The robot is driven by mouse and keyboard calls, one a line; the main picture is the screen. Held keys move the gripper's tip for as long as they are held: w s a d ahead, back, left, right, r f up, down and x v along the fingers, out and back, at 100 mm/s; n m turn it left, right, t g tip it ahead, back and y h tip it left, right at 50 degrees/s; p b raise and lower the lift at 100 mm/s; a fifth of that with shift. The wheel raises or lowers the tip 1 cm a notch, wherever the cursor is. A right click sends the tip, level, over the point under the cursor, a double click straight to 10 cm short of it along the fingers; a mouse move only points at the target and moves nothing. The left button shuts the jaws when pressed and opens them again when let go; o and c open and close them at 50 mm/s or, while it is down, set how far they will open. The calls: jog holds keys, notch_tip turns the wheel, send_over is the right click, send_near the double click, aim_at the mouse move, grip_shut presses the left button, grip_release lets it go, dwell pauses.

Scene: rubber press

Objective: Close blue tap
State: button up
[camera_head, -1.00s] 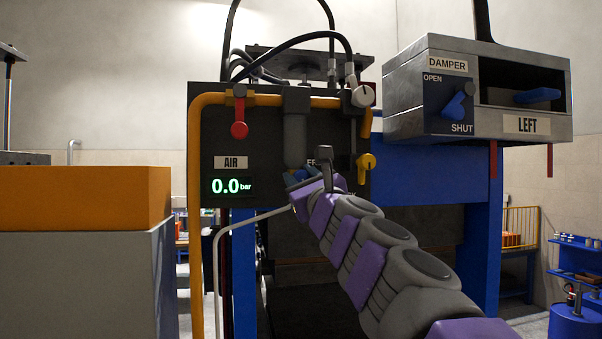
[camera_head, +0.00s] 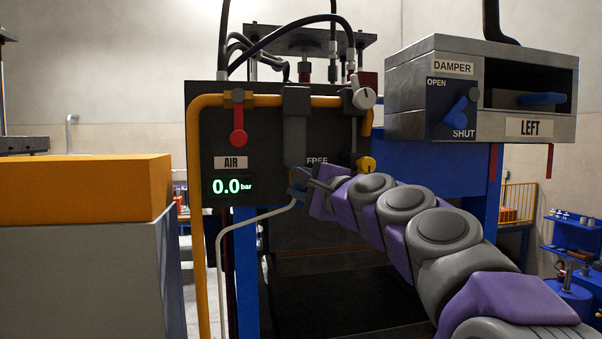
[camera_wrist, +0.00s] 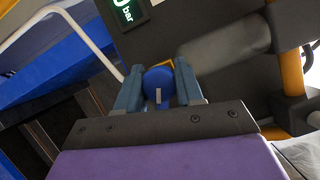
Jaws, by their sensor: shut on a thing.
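The blue tap (camera_wrist: 158,85) sits between the two fingers of my gripper (camera_wrist: 158,92) in the wrist view. Its round blue face carries a short pale mark that points down in the picture. My gripper is shut on it, one finger on each side. In the head view my gripper (camera_head: 299,188) is at the lower part of the dark panel (camera_head: 260,140), below the grey cylinder. My own arm and wrist hide most of the tap there.
A red-handled valve (camera_head: 238,137), a yellow knob (camera_head: 367,164) and a white-handled valve (camera_head: 362,98) are on the panel. The AIR display (camera_head: 230,186) reads 0.0 bar. A damper box (camera_head: 415,112) hangs at the right. An orange-topped block (camera_head: 85,187) stands at the left.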

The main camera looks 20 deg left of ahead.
jog(key=shift+n+g+h+p, duration=0.35)
jog(key=shift+n+p, duration=0.25)
jog(key=shift+n, duration=0.6)
jog(key=shift+f+n+g+h+p, duration=0.25)
jog(key=shift+n+h+p, duration=0.2)
jog(key=shift+n, duration=0.45)
jog(key=shift+a, duration=0.1)
jog(key=o, duration=0.8)
jog(key=shift+c, duration=0.2)
jog(key=shift+o, duration=1.3)
jog(key=shift+w+a, duration=0.1)
jog(key=shift+w, duration=0.1)
jog(key=shift+s+a+r, duration=0.1)
jog(key=shift+s, duration=0.05)
